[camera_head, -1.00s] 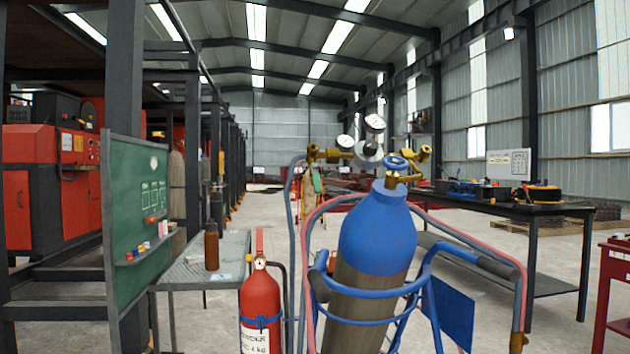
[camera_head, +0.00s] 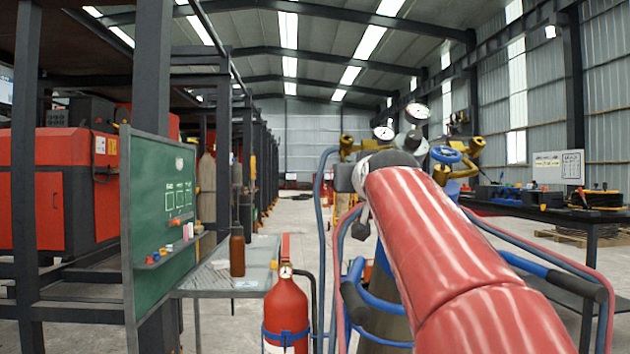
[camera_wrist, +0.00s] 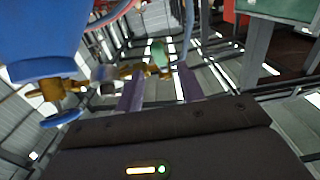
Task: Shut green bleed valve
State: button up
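The green bleed valve (camera_wrist: 159,54) shows in the wrist view as a small green handle on brass fittings (camera_wrist: 135,71), just past the gap between my fingertips. My gripper (camera_wrist: 161,70) is open, its two purplish fingers apart with nothing held between them. I cannot tell how far the handle is from the fingertips. In the head view my red-sleeved arm covers the valve and my gripper. The blue gas cylinder (camera_wrist: 40,30) fills the upper left of the wrist view, with its blue handwheel (camera_wrist: 62,118). The handwheel also shows in the head view (camera_head: 446,155), beside two gauges (camera_head: 384,132).
The blue cart frame (camera_head: 375,298) and hoses (camera_head: 326,230) surround the cylinder close to my arm. A red fire extinguisher (camera_head: 286,310), a grey table (camera_head: 215,283) with a brown bottle (camera_head: 237,250) and a green board (camera_head: 160,215) stand left. A dark workbench (camera_head: 600,217) is right.

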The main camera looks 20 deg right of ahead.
jog(key=p+x, duration=0.2)
jog(key=x, duration=0.5)
jog(key=shift+w+d, duration=0.1)
jog(key=shift+w, duration=0.05)
grip_shut()
